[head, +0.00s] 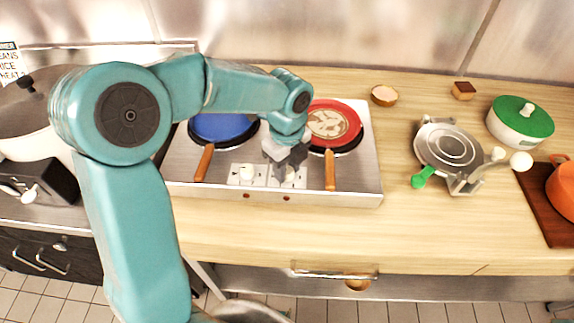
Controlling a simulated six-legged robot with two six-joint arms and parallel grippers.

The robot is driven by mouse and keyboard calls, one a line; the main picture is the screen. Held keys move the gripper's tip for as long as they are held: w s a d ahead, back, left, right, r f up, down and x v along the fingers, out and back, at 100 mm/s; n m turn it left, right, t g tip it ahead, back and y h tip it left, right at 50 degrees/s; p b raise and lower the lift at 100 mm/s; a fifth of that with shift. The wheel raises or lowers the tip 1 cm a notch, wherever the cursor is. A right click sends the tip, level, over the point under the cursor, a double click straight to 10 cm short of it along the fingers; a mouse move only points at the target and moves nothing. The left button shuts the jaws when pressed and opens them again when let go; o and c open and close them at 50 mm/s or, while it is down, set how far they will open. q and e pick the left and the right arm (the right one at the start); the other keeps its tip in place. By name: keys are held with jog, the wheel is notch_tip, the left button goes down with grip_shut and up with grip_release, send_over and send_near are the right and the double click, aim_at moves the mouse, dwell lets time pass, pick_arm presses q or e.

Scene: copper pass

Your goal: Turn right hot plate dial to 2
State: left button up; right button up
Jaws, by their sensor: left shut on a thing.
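A steel hot plate (359,190) stands on the wooden counter with two dials on its front panel. My left gripper (287,168) points down and is shut on the right dial (288,179). The dial is mostly hidden by the fingers, so I cannot read its setting. The left dial (247,173) is white and free. A blue pan (222,128) sits on the left plate and a red pan (333,123) with pale food on the right plate. Their wooden handles point forward. My right gripper is not in view.
The red pan's handle (330,170) is just right of my gripper, and the blue pan's handle (204,163) is further left. A metal press (447,147), a green-lidded pot (520,120) and an orange pot (563,188) stand to the right. The front counter is clear.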

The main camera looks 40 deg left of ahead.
pick_arm(q)
jog(key=n+b, duration=0.1)
jog(key=n, duration=0.4)
jog(key=shift+r+n, duration=0.1)
jog(key=shift+n, duration=0.3)
jog(key=n+b, duration=0.1)
jog(key=n, duration=0.5)
jog(key=shift+w+n, duration=0.1)
jog(key=shift+n, duration=0.2)
jog(key=n+b, duration=0.1)
jog(key=n, duration=0.4)
jog(key=n+b, duration=0.1)
jog(key=n, duration=0.5)
jog(key=shift+r, duration=0.15)
jog(key=o, duration=0.9)
jog(key=shift+o, duration=0.7)
